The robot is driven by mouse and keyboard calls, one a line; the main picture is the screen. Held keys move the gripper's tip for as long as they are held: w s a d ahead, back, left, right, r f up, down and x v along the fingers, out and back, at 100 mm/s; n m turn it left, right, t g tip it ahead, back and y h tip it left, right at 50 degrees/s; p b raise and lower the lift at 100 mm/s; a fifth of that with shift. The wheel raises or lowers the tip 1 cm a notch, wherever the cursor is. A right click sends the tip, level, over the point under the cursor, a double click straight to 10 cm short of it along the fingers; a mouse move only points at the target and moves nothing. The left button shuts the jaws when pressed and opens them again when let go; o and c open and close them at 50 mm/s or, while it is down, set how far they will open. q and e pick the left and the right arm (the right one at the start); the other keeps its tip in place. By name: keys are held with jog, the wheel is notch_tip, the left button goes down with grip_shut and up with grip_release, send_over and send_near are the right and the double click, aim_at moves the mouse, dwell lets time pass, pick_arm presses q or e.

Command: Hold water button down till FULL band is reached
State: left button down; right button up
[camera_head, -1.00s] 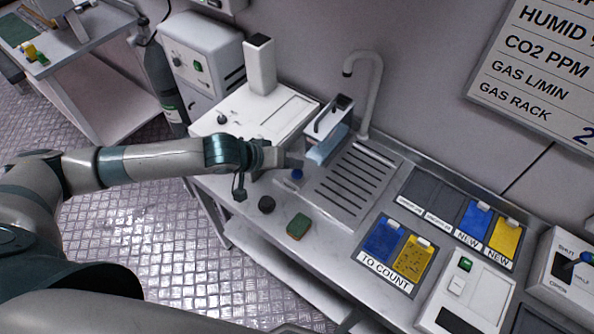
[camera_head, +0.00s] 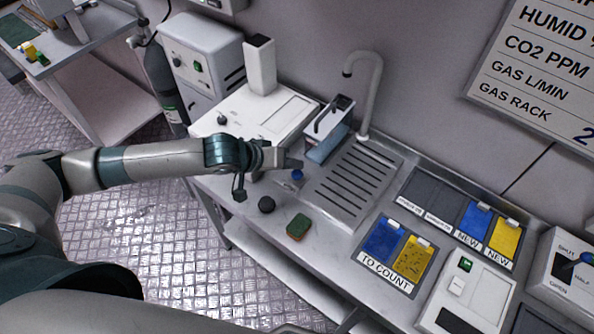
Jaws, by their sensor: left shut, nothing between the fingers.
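A round blue button (camera_head: 297,174) sits on the counter at the left end of the ribbed drain tray (camera_head: 347,185). My left gripper (camera_head: 296,164) is shut and empty, its tip just above and beside the button. I cannot tell whether it touches the button. A pale blue vessel (camera_head: 327,144) stands behind the tip, in front of a small dispenser (camera_head: 341,107). No level band can be read on it. My right gripper is not in view.
A grey tap (camera_head: 366,95) rises behind the drain tray. A dark knob (camera_head: 266,204) and a green-brown sponge (camera_head: 298,227) lie near the front edge. Blue and yellow cards (camera_head: 412,258) lie to the right. A white machine (camera_head: 257,118) stands behind my arm.

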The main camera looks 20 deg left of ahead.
pick_arm(q)
jog(key=shift+f, duration=1)
dwell(7.0)
